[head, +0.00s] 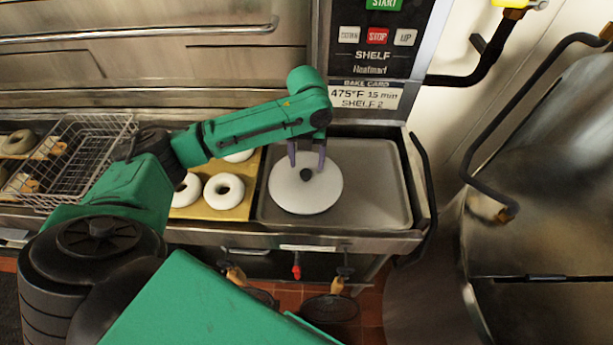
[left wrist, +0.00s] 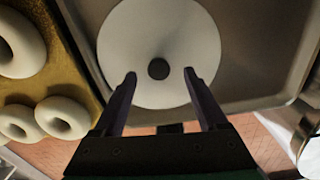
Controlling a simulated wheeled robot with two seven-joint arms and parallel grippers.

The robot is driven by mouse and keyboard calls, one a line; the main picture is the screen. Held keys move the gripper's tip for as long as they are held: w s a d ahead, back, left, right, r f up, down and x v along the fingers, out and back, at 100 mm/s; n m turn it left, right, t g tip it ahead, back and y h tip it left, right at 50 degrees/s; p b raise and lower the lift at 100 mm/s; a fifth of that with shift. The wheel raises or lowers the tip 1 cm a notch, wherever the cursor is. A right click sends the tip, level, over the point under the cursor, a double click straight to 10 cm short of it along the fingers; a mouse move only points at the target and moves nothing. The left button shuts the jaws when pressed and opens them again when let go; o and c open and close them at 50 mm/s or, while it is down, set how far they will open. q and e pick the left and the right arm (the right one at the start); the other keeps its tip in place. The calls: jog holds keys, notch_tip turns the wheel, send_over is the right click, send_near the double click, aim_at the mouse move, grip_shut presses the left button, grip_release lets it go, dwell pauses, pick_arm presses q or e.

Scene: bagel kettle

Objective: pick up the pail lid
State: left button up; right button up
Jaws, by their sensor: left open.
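The pail lid (head: 305,193) is a round white disc with a small dark knob at its centre. It lies on a grey metal tray (head: 375,205) on the counter. The lid (left wrist: 160,30) also shows in the left wrist view, with its knob (left wrist: 158,69) between and just beyond the fingertips. My left gripper (head: 307,160) is open and empty, with its two fingers pointing down over the lid near the knob. In the left wrist view the fingertips (left wrist: 159,74) stand on either side of the knob. I cannot tell whether they touch the lid. My right gripper is not in view.
A yellow board (head: 203,212) with white bagels lies left of the tray. A wire basket (head: 90,150) stands further left. A control panel (head: 375,45) rises behind the tray. A big steel kettle (head: 550,200) with dark handles stands at right.

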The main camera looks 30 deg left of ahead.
aim_at(306, 172)
pick_arm(q)
jog(key=f, duration=0.3)
jog(key=shift+s+p, duration=0.2)
jog(key=shift+p, duration=0.2)
jog(key=shift+s+f, duration=0.1)
jog(key=shift+f, duration=0.1)
jog(key=shift+c, duration=0.3)
jog(key=c, duration=0.5)
grip_shut()
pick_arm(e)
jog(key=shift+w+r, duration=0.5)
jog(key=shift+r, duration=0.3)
pick_arm(q)
jog(key=shift+r, duration=0.15)
